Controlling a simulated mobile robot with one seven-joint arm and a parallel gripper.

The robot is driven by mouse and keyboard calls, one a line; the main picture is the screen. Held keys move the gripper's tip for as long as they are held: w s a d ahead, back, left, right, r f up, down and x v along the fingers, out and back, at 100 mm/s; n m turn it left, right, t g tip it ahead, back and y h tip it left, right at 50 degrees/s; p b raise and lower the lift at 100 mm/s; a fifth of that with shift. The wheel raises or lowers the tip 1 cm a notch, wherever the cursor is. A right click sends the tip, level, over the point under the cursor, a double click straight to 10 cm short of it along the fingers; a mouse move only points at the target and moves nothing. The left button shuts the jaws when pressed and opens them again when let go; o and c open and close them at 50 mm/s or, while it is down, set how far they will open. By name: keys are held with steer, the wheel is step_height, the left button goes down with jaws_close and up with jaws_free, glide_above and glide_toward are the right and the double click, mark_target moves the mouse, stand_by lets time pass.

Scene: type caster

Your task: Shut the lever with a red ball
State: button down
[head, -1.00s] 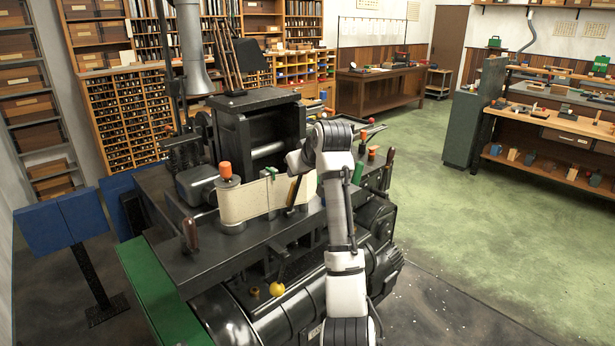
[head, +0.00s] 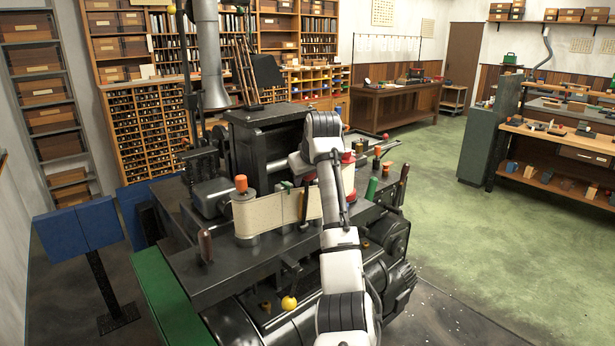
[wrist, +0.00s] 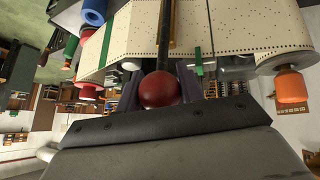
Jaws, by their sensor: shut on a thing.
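The lever's red ball (wrist: 160,89) shows in the wrist view, at the end of a thin black rod (wrist: 165,35). My gripper (wrist: 160,92) is shut on the red ball, with one dark finger on each side of it. In the head view my arm covers the gripper and the lever, so the lever's angle cannot be told there. The lever belongs to the dark casting machine (head: 225,262).
A perforated paper band (head: 270,212) runs beside the grip, between spools, one with an orange cap (head: 241,183). A yellow ball knob (head: 289,303) is on the machine's front. A dark-handled lever (head: 403,185) stands to the right. Green floor (head: 440,215) is free on the right.

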steer(key=c, duration=0.9)
jaws_free()
steer(key=b+v, duration=0.4)
steer(key=v, duration=0.9)
steer(key=shift+s+r, duration=0.25)
steer(key=shift+r, duration=0.05)
steer(key=shift+c, duration=0.3)
